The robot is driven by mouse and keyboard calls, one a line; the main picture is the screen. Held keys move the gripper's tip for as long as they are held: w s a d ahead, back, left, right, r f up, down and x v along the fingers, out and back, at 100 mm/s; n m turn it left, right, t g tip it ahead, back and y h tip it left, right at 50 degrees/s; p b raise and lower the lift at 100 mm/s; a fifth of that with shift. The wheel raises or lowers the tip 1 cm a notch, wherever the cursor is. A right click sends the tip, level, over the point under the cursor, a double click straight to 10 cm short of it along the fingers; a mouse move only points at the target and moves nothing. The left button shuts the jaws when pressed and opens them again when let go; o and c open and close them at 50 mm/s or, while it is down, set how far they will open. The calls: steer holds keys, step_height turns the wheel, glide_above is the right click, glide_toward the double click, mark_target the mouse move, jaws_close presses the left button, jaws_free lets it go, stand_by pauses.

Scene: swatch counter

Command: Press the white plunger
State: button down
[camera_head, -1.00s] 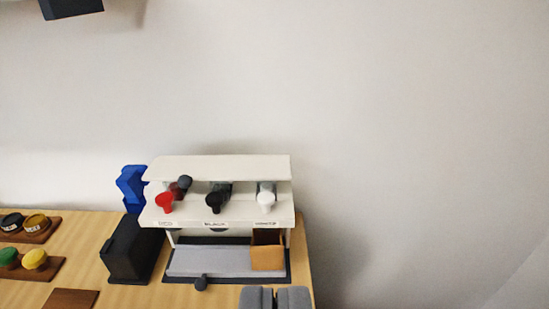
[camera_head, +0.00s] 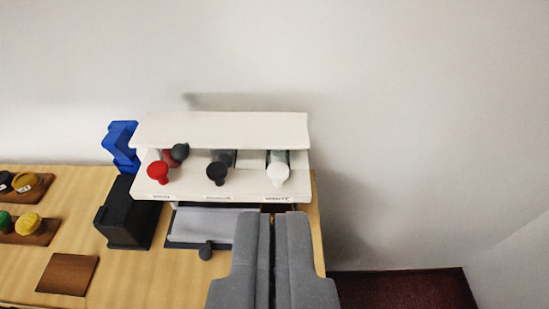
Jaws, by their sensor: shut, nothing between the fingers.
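The white plunger (camera_head: 278,174) is the rightmost of three plungers on the cream dispenser (camera_head: 222,131). It sticks out of the front, above a label. The red plunger (camera_head: 158,172) is at the left and the black plunger (camera_head: 217,173) is in the middle. My gripper (camera_head: 272,214) is shut and empty, its grey fingers pointing up the picture. The fingertips appear just below the white plunger's label, apart from the plunger in the picture. The fingers hide the lower right of the dispenser.
A grey tray (camera_head: 200,226) with a dark knob lies under the dispenser. A black box (camera_head: 126,214) and a blue object (camera_head: 121,147) stand at its left. Wooden boards with coloured knobs lie farther left. The counter (camera_head: 318,232) ends just right of the dispenser.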

steer(key=w+f+g+p, duration=0.5)
steer(key=w+p, duration=0.5)
steer(key=p, duration=1.3)
steer(key=shift+w+d, duration=0.25)
steer(key=shift+w, duration=0.1)
steer(key=shift+w+f, duration=0.1)
steer(key=p, duration=0.1)
glide_above(278, 163)
steer(key=s, duration=0.3)
step_height(278, 163, down, 6)
steer(key=f, duration=0.1)
step_height(278, 163, down, 3)
steer(key=shift+w+r+p, duration=0.1)
steer(key=shift+r+p, duration=0.1)
steer(key=shift+p, duration=0.1)
steer(key=shift+f, duration=0.6)
